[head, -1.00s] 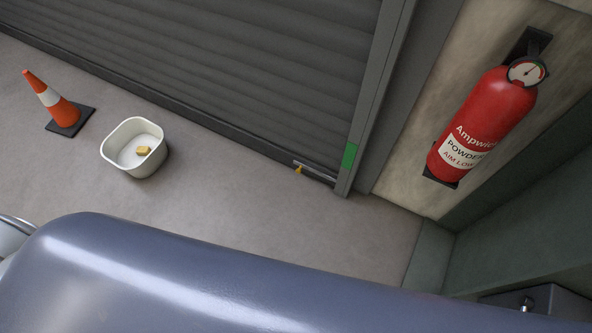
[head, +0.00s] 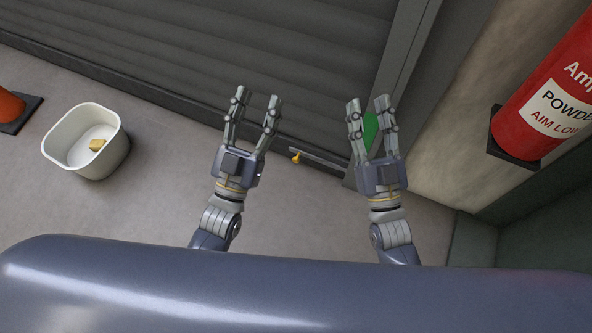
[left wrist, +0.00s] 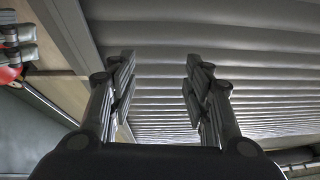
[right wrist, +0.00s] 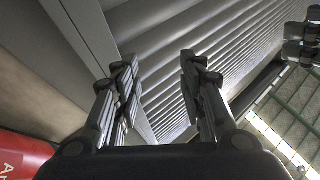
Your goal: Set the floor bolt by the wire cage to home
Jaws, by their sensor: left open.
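A floor bolt with a small orange knob (head: 296,157) and a thin grey bar (head: 318,160) sits at the foot of the grey roller shutter. A green patch (head: 371,130) is on the door post to its right, partly behind my right gripper. My left gripper (head: 257,95) is open and empty, up and left of the knob in the head view. My right gripper (head: 367,100) is open and empty, up and right of it. Neither touches the bolt. The bolt's exact setting is too small to tell. I cannot make out the wire cage surely.
A white tub (head: 62,150) with a yellow block (head: 97,144) stands on the floor at left, near an orange cone (head: 10,106). A greenish grid (right wrist: 285,115) shows in the right wrist view.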

